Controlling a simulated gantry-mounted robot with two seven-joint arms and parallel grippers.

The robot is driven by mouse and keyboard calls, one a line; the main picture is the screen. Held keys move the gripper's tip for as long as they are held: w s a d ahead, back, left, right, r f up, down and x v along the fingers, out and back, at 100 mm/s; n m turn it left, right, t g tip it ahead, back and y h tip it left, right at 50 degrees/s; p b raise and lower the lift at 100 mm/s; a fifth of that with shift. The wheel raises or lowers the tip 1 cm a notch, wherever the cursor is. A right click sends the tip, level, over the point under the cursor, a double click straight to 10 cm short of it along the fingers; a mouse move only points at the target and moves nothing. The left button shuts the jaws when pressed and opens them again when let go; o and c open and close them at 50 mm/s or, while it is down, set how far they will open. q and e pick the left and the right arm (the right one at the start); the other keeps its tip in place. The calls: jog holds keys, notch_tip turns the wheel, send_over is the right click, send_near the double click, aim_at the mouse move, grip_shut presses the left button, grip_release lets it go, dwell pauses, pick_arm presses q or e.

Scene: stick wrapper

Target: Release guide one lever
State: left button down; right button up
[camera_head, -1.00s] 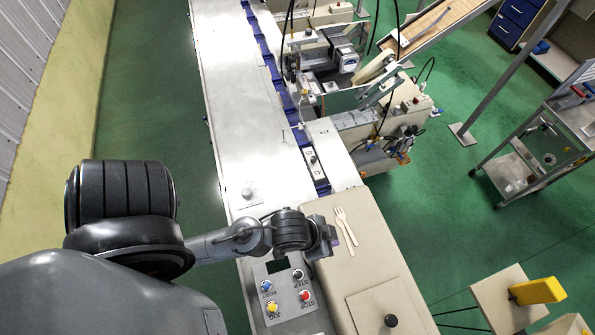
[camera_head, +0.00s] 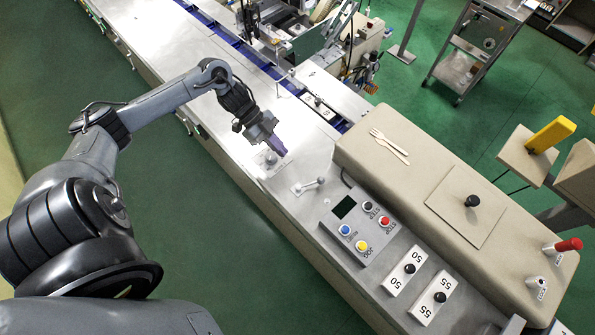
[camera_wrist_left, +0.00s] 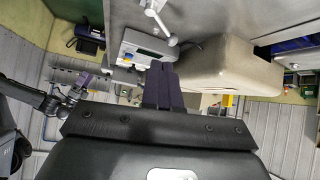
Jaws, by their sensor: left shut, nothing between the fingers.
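A small metal lever (camera_head: 308,186) with a round knob stands on the steel deck beside the control box. It also appears at the top of the left wrist view (camera_wrist_left: 160,22). A second metal fitting (camera_head: 270,158) sits on the deck close to my left gripper, partly hidden by it. I cannot read which one is guide one. My left gripper (camera_head: 279,148) is shut and empty, its dark purple fingers pointing down over the deck, left of the lever. What looks like my right gripper (camera_wrist_left: 84,80) shows small at the left of the left wrist view; its jaws are unclear.
Black-knobbed plates marked 50 (camera_head: 404,271) and 55 (camera_head: 433,298) are near the front. The long steel deck (camera_head: 165,70) is mostly bare.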

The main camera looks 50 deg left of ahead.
pick_arm(q)
jog(key=w, duration=0.3)
jog(key=p, duration=0.2)
send_near(310, 184)
jog(key=w+d+f, duration=0.2)
jog(key=w+d, duration=0.1)
jog(key=w+d+f, duration=0.1)
jog(key=d, duration=0.1)
jog(key=shift+w+d, duration=0.15)
jog(key=shift+w, duration=0.05)
pick_arm(e)
jog(key=shift+w+d+r, duration=0.1)
jog(key=shift+w+r, duration=0.1)
jog(key=shift+r, duration=0.25)
jog(key=shift+w+d+r, duration=0.1)
jog(key=shift+w+r, duration=0.1)
jog(key=shift+r, duration=0.2)
